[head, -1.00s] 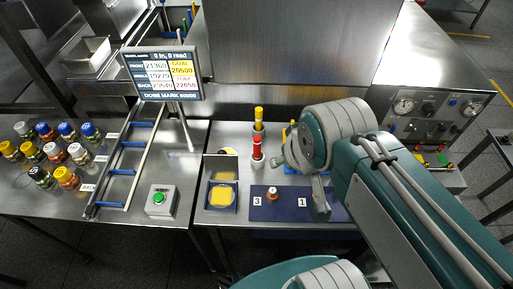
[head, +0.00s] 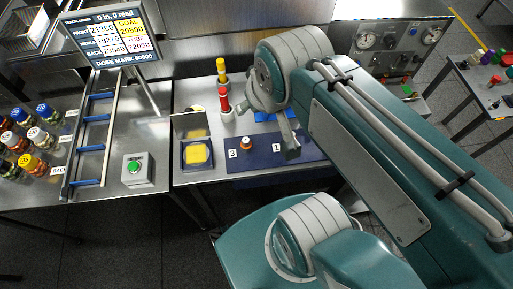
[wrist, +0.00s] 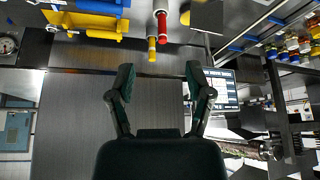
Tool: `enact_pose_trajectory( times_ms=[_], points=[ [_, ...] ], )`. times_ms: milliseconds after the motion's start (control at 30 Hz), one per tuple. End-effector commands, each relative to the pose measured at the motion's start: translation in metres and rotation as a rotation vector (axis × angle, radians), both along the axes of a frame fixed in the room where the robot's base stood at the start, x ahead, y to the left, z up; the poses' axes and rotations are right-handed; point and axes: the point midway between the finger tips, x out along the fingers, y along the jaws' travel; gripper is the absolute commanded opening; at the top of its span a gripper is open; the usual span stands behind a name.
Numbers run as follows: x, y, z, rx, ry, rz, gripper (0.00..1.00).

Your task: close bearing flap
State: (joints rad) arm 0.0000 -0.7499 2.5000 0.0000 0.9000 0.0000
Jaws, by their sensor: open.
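A small dark blue box with a yellow pad (head: 197,153) stands on the steel bench, left of the numbered mat. A grey flap (head: 189,125) stands upright at its back edge, raised off the box; I take it for the bearing flap. A grey panel that looks like it shows in the wrist view (wrist: 206,16). My gripper (wrist: 162,80) is open with nothing between its fingers. In the head view, my gripper (head: 290,148) is over the mat, right of the box and apart from the flap; its fingers are partly hidden.
A red cylinder (head: 224,101) and a yellow one (head: 221,70) stand behind the box. A green-button box (head: 136,170) and a screen (head: 111,36) are left.

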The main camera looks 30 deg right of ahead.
Motion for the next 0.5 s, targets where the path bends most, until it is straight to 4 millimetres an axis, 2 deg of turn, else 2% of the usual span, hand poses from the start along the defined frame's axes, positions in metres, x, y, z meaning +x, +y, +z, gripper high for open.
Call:
enact_pose_trajectory(
  times_ms=[33,133,233,333,500],
  points=[
    [0.0,0.0,0.0,0.0,0.0,0.0,0.44],
    [0.0,0.0,0.0,0.0,0.0,0.0,0.0],
    [0.002,0.0,0.001,0.002,0.003,-0.001,0.0],
    [0.012,0.002,0.002,0.008,0.021,-0.009,0.0],
    [0.046,0.01,0.005,0.029,0.075,-0.044,0.0]
  ],
)
